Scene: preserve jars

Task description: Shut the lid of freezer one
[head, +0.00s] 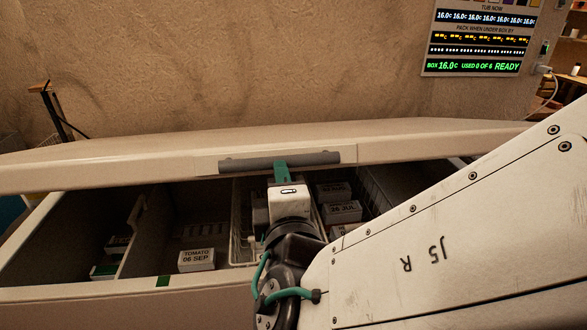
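The freezer lid (120,156) is a broad cream panel, partly raised, with a dark gap between it and the freezer body (60,304). A grey bar handle (325,158) runs along the lid's front edge. My gripper (281,168) is at the middle of this handle, its green fingertips against or around the bar. The fingers are mostly hidden behind the white wrist part, so I cannot tell whether they are closed on it. No freezer number is legible. My arm hides the freezer's right front.
Inside the freezer, a box marked TOMATO 06 SEP (197,260) lies left of a white wire basket (243,225). Other labelled boxes (343,211) lie to the right. A wall display (480,40) reads READY. A thin dark stand (52,112) is behind the lid at left.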

